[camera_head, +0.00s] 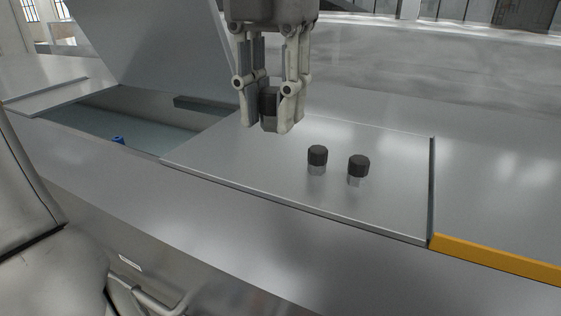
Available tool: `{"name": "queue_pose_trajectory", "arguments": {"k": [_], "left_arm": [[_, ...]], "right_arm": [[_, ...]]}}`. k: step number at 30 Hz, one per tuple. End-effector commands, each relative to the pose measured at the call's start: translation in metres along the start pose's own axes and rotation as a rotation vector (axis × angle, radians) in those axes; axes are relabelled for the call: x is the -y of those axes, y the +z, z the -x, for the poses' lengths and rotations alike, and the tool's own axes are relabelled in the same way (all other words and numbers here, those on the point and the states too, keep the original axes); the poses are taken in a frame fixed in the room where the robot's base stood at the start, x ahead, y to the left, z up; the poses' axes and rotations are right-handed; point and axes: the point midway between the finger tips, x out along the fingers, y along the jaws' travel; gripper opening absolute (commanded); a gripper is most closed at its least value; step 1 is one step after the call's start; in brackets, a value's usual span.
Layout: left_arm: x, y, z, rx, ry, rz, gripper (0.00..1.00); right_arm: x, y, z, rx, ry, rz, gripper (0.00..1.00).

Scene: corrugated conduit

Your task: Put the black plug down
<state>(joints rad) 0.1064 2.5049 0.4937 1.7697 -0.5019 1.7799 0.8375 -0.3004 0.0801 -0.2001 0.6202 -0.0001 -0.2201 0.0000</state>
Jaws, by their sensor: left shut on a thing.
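My left gripper (267,122) is at the top centre of the head view, pointing down. It is shut on a black plug (269,100), which shows between its fingers with a grey lower part. The plug appears to be above the flat metal panel; the exact gap below it is hard to tell. Two similar black plugs stand upright on the panel to the right, one black plug (318,155) nearer the gripper and another black plug (358,165) farther right. My right gripper is not in view.
The metal panel (240,165) has bare room around the standing plugs. To its left is an open recess (140,125) with a small blue item (118,140) at its near edge and a raised lid (150,45) behind. A yellow strip (495,260) lies at the right front.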

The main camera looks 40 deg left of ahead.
Motion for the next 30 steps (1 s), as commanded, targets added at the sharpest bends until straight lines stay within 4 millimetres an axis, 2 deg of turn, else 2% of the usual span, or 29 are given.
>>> {"name": "queue_pose_trajectory", "arguments": {"k": [5, 11, 15, 21, 26, 30], "left_arm": [[-0.011, 0.026, -0.009, -0.008, -0.002, -0.011, 0.03], [-0.030, 0.072, -0.030, -0.009, -0.002, -0.008, 0.03], [-0.040, 0.096, -0.056, -0.009, -0.001, -0.010, 0.03], [-0.048, 0.116, -0.083, -0.004, -0.001, -0.009, 0.03], [-0.051, 0.123, -0.093, -0.004, -0.001, -0.008, 0.03], [-0.053, 0.127, -0.114, -0.006, 0.001, -0.010, 0.03]], "right_arm": [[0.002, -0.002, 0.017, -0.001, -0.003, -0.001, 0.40], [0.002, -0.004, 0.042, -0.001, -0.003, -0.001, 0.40], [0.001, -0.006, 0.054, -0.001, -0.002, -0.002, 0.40], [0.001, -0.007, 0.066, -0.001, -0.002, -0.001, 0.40], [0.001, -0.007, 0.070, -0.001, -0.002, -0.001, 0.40], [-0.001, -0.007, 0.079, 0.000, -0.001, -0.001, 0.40]]}}
